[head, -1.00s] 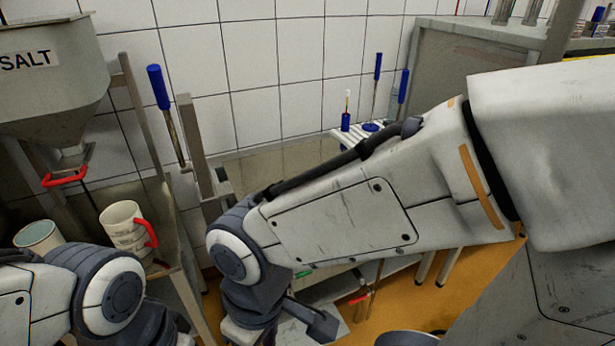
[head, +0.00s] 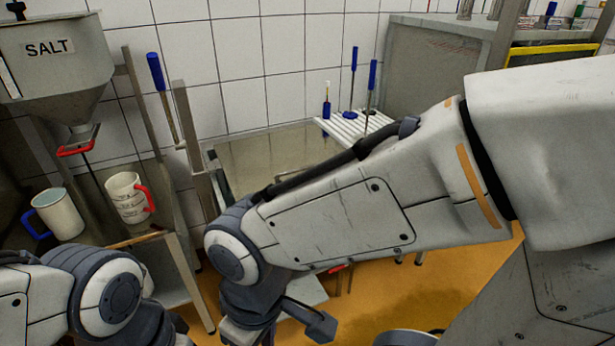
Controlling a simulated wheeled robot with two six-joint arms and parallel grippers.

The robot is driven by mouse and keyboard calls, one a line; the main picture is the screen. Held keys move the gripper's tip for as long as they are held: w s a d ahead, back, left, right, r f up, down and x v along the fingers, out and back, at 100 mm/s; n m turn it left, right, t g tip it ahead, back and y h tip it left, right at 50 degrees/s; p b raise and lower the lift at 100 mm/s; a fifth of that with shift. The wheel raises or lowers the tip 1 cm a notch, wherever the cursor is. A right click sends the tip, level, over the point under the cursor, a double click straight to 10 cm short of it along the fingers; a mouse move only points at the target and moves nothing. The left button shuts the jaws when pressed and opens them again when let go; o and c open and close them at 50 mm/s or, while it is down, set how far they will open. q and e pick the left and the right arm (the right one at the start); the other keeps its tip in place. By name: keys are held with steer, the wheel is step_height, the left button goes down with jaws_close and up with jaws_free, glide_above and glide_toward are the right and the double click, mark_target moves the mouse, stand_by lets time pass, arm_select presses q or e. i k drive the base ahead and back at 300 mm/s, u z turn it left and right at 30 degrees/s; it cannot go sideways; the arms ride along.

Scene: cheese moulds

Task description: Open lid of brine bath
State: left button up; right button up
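A shallow steel basin or table with a flat, brownish-grey top (head: 275,160) stands against the tiled wall, behind my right forearm. It looks like the brine bath, but I cannot tell whether that top is a lid or liquid. My forearm hides its front and much of its right part. My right arm reaches in from the right and bends down at the centre left. My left arm shows only at the lower left.
A salt hopper (head: 55,65) hangs at the left above a steel stand with a white jug (head: 128,198) and a blue-handled mug (head: 58,214). A white slatted rack (head: 350,126) holds blue-handled tools. A blue-handled rod (head: 155,72) stands left of the basin.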

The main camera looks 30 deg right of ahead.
mark_target(249, 164)
steer(key=u, duration=0.4)
steer(key=i, duration=1.3)
steer(key=z, duration=0.55)
